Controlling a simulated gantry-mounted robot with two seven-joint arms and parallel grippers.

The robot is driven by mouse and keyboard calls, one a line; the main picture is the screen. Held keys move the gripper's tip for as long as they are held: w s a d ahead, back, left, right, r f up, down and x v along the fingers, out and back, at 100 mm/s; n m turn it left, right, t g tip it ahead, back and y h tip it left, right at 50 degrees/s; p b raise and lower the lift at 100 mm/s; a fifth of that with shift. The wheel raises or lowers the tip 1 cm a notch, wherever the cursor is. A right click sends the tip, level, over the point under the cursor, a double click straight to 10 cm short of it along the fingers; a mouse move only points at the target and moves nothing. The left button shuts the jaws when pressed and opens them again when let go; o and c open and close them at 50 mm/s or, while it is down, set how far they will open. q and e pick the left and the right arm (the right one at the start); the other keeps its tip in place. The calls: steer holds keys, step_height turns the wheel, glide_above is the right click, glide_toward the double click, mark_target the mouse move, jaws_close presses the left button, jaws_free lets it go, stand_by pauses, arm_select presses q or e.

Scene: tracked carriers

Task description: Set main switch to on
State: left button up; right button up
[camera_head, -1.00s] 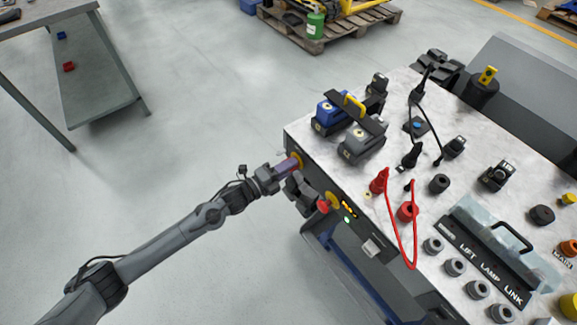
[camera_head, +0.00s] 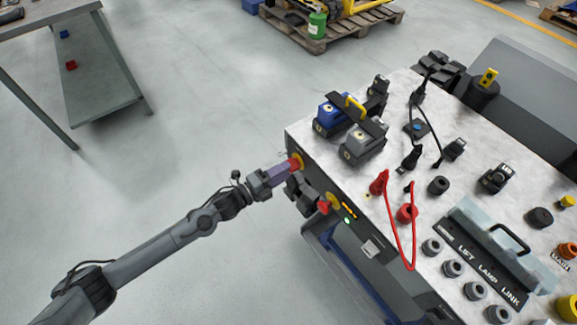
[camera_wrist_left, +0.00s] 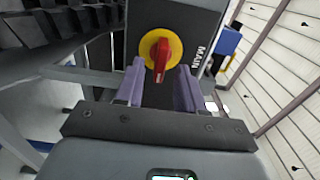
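The main switch (camera_head: 297,161) is a red handle on a yellow disc, on the side face of the cart near its left corner. In the left wrist view the switch (camera_wrist_left: 161,52) is beside the word MAIN. Its red handle points nearly up and down in that picture, slightly tilted. My left gripper (camera_head: 281,171) is just in front of it. Its two purple fingers are apart in the left wrist view, with the handle showing between and just beyond the tips and nothing held. Whether a finger touches the handle cannot be told. My right gripper is not in view.
A second red knob on yellow (camera_head: 327,204) is on the same face, near amber lights and a lit green light (camera_head: 347,220). The cart top (camera_head: 325,150) carries blue and grey blocks, a red cable (camera_head: 389,235) and several sockets.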

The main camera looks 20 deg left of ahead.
arm_select(q)
steer(key=p+v, duration=0.1)
steer(key=v, duration=0.6)
steer(key=shift+s+a+p, duration=0.2)
steer(key=shift+s+p, duration=0.15)
steer(key=shift+p, duration=0.05)
